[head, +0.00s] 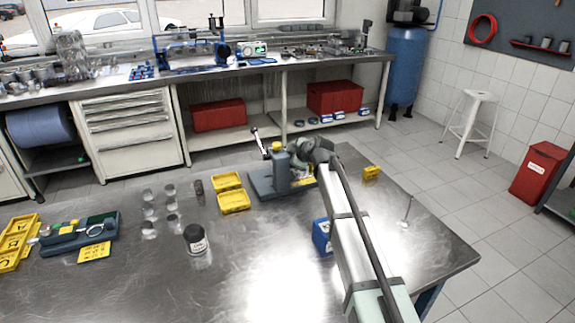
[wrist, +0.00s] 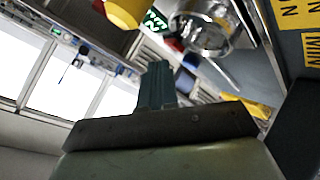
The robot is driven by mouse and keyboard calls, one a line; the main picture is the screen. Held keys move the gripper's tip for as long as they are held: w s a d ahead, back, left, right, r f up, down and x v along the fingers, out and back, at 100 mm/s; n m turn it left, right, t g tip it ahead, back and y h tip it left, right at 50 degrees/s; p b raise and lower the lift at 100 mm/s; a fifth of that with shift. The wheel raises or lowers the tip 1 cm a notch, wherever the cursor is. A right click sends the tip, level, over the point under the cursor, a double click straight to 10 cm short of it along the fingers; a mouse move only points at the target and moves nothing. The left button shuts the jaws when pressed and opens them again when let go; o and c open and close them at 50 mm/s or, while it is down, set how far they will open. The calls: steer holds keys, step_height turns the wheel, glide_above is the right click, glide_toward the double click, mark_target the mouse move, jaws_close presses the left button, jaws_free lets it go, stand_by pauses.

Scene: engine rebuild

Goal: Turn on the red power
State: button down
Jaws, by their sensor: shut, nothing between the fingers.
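A blue-grey bench device (head: 282,180) with a yellow cap (head: 276,147) on its upright stands at the back of the steel table. My arm reaches over the table to it, and the arm's end hides part of its right side. In the wrist view my gripper (wrist: 156,68) is shut and empty, pointing up the picture. Beyond the fingertips are a yellow rounded part (wrist: 124,12), a green lit display (wrist: 155,20) and a shiny metal cylinder (wrist: 205,36). A small red patch (wrist: 173,43) shows between the fingers and the cylinder; I cannot tell whether it is the red power control.
Yellow trays (head: 230,181), a dark jar (head: 195,239) and several metal cups stand left of the device. A blue bin (head: 322,236) sits beside my arm. A thin upright rod (head: 407,211) stands at right. The table's front middle is clear.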

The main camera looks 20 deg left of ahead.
steer(key=shift+r, duration=0.15)
steer(key=r, duration=0.4)
steer(key=shift+s+d+r, duration=0.3)
steer(key=shift+r, duration=0.05)
stand_by(0.3)
steer(key=shift+w, duration=0.1)
